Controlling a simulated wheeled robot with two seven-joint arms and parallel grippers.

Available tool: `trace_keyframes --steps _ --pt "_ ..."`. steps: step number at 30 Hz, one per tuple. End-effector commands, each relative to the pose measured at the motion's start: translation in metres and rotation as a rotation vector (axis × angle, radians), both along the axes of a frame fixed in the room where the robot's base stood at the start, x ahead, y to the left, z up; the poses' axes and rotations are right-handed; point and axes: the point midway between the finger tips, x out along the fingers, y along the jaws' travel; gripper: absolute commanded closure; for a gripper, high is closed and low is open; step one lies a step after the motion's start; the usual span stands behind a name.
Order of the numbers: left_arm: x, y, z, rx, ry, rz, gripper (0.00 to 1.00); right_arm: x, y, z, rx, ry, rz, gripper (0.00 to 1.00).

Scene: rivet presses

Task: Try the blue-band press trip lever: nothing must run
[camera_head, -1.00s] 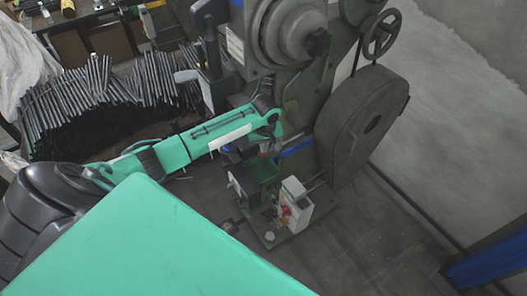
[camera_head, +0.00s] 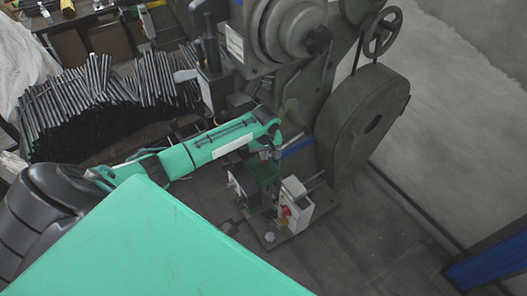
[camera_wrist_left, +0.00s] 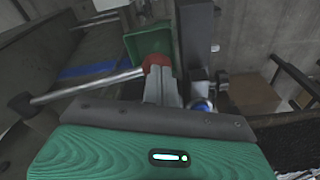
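The press (camera_head: 300,75) with a blue band (camera_head: 298,147) stands in the upper middle of the head view. My left gripper (camera_head: 268,156) hangs in front of it, small and partly hidden by its own arm. In the left wrist view, my left gripper (camera_wrist_left: 162,88) has its two grey fingers close together. A red ball knob (camera_wrist_left: 157,63) on a metal lever rod (camera_wrist_left: 88,87) is right at the fingertips, which cover its lower part. I cannot tell whether they touch it. The blue band (camera_wrist_left: 88,69) is behind the rod. My right gripper is not in view.
A green bin (camera_wrist_left: 147,43) is just beyond the knob. A white control box with a red button (camera_head: 294,203) stands close to the right of the gripper. A heap of metal rods (camera_head: 95,95) lies at the left. The floor (camera_head: 385,235) at lower right is clear.

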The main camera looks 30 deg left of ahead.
Motion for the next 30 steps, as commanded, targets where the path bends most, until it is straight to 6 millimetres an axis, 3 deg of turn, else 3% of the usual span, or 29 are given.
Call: trace_keyframes --steps 8,14,18,30 --pt "-0.002 0.000 -0.001 0.001 0.004 0.000 1.00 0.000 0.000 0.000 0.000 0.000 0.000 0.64" --pt "-0.014 -0.013 0.009 0.000 0.006 -0.001 1.00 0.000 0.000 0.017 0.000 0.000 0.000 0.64" --pt "-0.022 -0.022 0.009 0.001 0.004 -0.001 1.00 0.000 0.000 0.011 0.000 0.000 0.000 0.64" --pt "-0.021 -0.022 0.017 0.000 0.000 0.000 1.00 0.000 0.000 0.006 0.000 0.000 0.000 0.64"
